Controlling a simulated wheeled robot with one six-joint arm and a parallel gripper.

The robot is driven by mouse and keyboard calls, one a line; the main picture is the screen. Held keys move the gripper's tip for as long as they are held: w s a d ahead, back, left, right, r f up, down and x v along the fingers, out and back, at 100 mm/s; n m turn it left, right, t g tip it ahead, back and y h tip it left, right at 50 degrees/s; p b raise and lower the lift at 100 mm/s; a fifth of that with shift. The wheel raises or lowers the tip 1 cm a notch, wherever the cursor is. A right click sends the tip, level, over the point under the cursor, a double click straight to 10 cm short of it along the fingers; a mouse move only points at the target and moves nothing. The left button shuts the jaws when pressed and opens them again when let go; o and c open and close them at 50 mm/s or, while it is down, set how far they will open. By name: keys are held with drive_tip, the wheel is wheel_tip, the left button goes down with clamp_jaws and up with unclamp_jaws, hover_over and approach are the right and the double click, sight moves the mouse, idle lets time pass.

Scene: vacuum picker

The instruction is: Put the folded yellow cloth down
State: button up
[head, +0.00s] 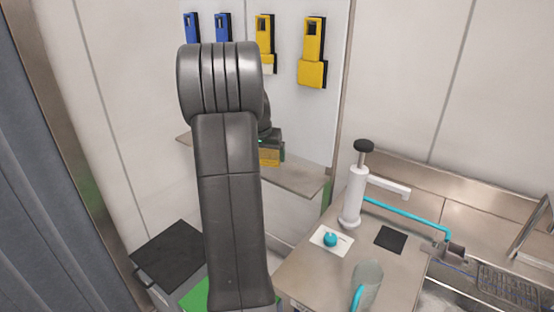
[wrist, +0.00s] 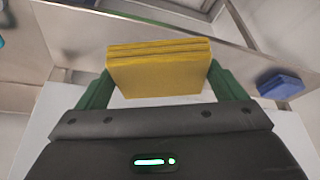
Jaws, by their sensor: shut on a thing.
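The folded yellow cloth (wrist: 158,72) is between the two green fingers of my gripper (wrist: 160,84) in the wrist view, and the gripper is shut on it. Its folded layers show along its upper edge. In the head view the yellow cloth (head: 269,157) shows in part beside my arm, at the metal wall shelf (head: 300,178). My arm hides the rest of the cloth and most of the gripper there. I cannot tell whether the cloth touches the shelf.
Blue holders (head: 222,28) and yellow holders (head: 312,55) hang on the wall panel above the shelf. A folded blue cloth (wrist: 280,84) lies at the right in the wrist view. A counter (head: 300,272) at the lower right bears a white pump (head: 354,196) and a clear jug (head: 369,280).

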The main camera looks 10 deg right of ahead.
drive_tip(key=p, duration=0.1)
hover_over(277, 172)
drive_tip(key=shift+f, duration=0.6)
wheel_tip(277, 172, down, 5)
drive_tip(key=shift+a+f+p, duration=0.15)
drive_tip(key=shift+p, duration=0.65)
drive_tip(key=shift+w+f+p, duration=0.1)
drive_tip(key=shift+f+p, duration=0.05)
drive_tip(key=shift+p, duration=0.15)
drive_tip(key=shift+f, duration=0.15)
drive_tip(key=shift+f+b, duration=0.25)
drive_tip(key=shift+b, duration=0.05)
drive_tip(key=o, duration=0.7)
drive_tip(key=shift+r, duration=0.1)
